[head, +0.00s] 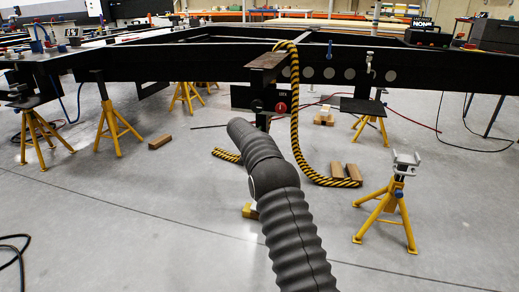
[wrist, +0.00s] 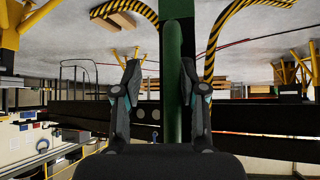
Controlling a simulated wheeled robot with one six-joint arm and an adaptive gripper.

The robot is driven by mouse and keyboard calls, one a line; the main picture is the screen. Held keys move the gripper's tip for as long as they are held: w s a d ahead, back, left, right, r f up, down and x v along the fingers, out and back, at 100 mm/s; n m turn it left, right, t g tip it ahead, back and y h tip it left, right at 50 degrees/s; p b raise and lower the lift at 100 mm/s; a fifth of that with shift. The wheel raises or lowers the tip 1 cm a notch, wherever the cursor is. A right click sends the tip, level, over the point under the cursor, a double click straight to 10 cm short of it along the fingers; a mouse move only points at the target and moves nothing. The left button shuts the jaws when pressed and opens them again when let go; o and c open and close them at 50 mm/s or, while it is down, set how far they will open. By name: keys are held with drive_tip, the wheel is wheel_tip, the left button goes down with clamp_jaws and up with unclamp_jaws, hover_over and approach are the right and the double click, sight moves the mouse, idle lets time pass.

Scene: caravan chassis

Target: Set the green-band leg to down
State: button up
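In the wrist view, which shows the floor at the top, my gripper (wrist: 160,85) has its two fingers apart. A long green bar (wrist: 173,65) runs upright in the picture between the fingers, nearer the right one. A clear gap shows between it and the left finger; contact with the right finger cannot be told. The bar's lower end is hidden behind my gripper's palm. Whether this bar is the green-band leg cannot be told. In the head view my grey ribbed arm reaches toward the chassis beam (head: 205,72); my gripper and any green band cannot be made out there.
A yellow-black hose (head: 294,110) hangs from the beam to the floor, close right of my arm. A yellow stand (head: 390,208) stands at right; another (head: 117,128) stands at left. Wood blocks (head: 160,142) lie on the floor. The front floor is mostly clear.

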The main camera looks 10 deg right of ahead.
drive_tip(key=shift+a, duration=0.45)
drive_tip(key=shift+a+r, duration=0.2)
drive_tip(key=shift+r, duration=0.1)
drive_tip(key=v, duration=1.1)
drive_tip(key=shift+s, duration=0.25)
drive_tip(key=shift+d+r, duration=0.1)
drive_tip(key=shift+r, duration=0.05)
